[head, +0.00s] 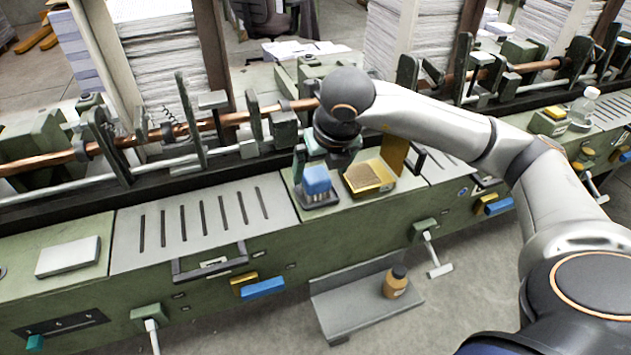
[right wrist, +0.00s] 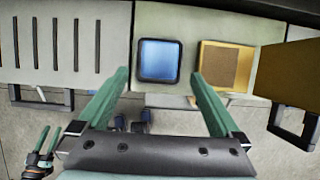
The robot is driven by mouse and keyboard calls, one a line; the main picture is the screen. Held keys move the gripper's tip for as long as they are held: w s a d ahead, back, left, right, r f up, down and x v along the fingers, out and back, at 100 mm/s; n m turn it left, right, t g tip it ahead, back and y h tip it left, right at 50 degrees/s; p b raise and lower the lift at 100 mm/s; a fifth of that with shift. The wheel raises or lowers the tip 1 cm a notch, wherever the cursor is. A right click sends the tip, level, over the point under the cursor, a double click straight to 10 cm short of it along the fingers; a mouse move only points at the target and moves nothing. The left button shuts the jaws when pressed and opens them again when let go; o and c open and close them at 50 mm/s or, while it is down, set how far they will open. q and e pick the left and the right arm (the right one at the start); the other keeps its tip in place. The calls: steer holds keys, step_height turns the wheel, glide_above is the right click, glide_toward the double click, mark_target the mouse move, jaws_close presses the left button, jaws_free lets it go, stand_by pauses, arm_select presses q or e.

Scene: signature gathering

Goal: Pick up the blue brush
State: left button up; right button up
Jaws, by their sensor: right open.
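The blue brush (head: 317,181) stands upright on the green machine's top, with its blue top up and pale bristles below, in a dark square holder (head: 318,199). In the right wrist view the brush (right wrist: 159,61) is a blue square framed by the dark holder. My right gripper (right wrist: 160,77) is open and empty, its two green fingers spread to either side of the brush in the picture.
An open yellow box (head: 368,178) with a brown pad sits close right of the brush, its lid (head: 394,152) raised. A slotted plate (head: 202,222) lies to the left. Metal rods and clamps run behind. An amber bottle (head: 396,282) stands on the low step in front.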

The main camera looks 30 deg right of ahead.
mark_target(317, 177)
steer(key=x, duration=0.5)
steer(key=shift+w+r+p, duration=0.1)
steer(key=shift+w+p, duration=0.05)
steer(key=shift+p, duration=0.25)
steer(key=c, duration=1.5)
